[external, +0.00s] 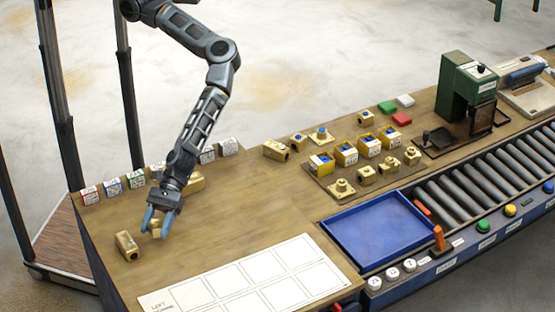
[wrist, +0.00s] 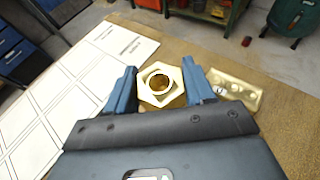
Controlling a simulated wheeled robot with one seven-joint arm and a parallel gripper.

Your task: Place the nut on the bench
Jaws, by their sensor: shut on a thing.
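The nut (wrist: 150,97) is a brass hexagonal piece with a round threaded hole facing the wrist camera. My gripper (wrist: 161,84) is shut on it, with one blue finger on each side. In the external view my gripper (external: 159,222) points down close over the left part of the wooden bench (external: 225,210). The nut (external: 155,230) shows there as a small brass patch, partly hidden by the fingers. I cannot tell whether it touches the bench.
A brass block (external: 127,246) lies just left of my gripper; another (external: 196,181) lies behind it. Labelled blocks (external: 112,186) line the back edge. A white grid sheet (external: 245,280) lies in front, right of it a blue tray (external: 375,232). Bare bench lies right of my gripper.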

